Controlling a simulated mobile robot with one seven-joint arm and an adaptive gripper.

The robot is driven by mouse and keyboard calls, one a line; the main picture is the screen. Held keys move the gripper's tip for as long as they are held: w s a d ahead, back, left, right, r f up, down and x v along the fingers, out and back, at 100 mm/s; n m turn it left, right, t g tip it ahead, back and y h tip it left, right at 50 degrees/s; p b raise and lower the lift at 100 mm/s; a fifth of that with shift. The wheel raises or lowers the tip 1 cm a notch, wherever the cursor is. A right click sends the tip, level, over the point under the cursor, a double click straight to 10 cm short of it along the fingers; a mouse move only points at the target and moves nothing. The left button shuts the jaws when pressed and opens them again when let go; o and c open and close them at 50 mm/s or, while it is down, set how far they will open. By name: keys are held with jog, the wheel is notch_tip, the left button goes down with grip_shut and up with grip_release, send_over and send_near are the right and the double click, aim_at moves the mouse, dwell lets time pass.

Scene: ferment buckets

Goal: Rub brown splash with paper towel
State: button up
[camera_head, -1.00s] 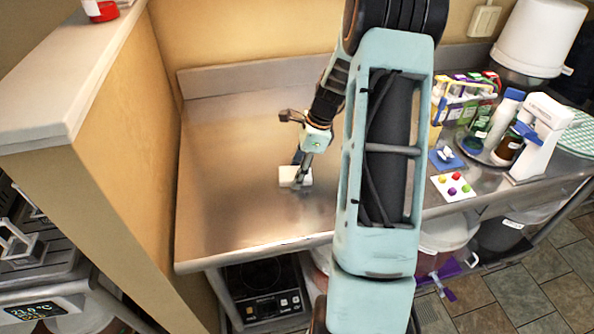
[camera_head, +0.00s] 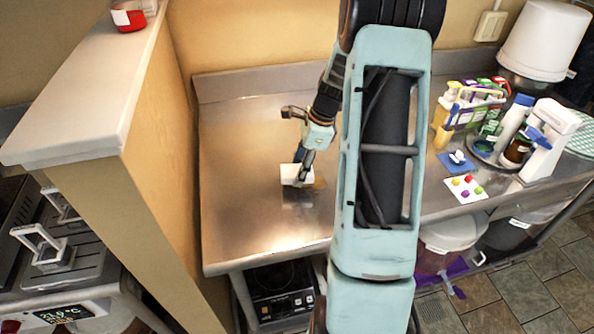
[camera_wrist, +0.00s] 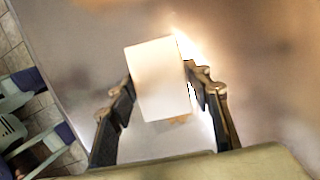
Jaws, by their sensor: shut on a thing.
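The paper towel (camera_head: 289,174) is a small white pad at the steel counter's surface, in the middle of the head view. My gripper (camera_head: 300,178) is shut on it from above, fingers pointing down. In the wrist view the white towel (camera_wrist: 158,75) sits between the two dark fingers. The brown splash (camera_head: 319,183) shows as a faint brownish patch just right of the towel. A small brown bit (camera_wrist: 181,119) also shows at the towel's lower edge in the wrist view. I cannot tell how much of the splash the towel covers.
The steel counter (camera_head: 240,200) is bare around the gripper. A partition wall (camera_head: 165,150) closes its left side. To the right stand a bottle caddy (camera_head: 470,105), a white board with coloured pieces (camera_head: 465,188) and a white appliance (camera_head: 548,140). An induction cooker (camera_head: 280,290) sits below.

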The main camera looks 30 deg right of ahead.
jog(key=shift+r+p, duration=1.2)
jog(key=shift+r, duration=0.8)
jog(key=shift+d+f, duration=0.1)
